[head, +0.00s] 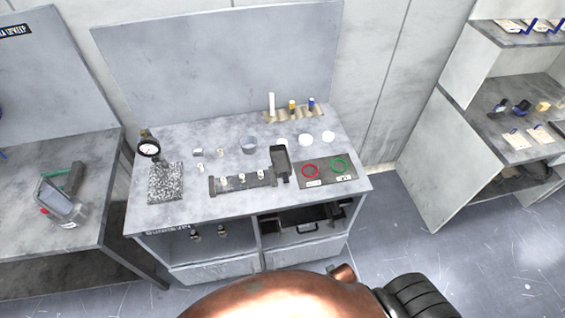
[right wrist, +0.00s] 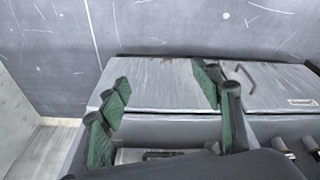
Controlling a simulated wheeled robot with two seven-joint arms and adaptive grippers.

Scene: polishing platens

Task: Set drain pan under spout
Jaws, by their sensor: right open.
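A dark tray-like thing (head: 292,219) with a handle at its front sits in the open lower right compartment of the middle bench; I cannot tell if it is the drain pan. In the right wrist view, my right gripper (right wrist: 162,88) is open with green pads and empty. It is in front of the bench's lower front, with a pale drawer front (right wrist: 165,92) behind its fingers. A dark edge (right wrist: 160,155) shows in the compartment beyond the fingers. My left gripper is not in view. I cannot make out a spout.
The middle bench top (head: 225,205) carries a dial gauge (head: 149,149), a speckled block (head: 165,183), a red ring (head: 310,171) and a green ring (head: 339,164). Small bottles (head: 222,230) stand in the lower left compartment. Shelving (head: 440,150) stands right; open floor (head: 400,235) lies between.

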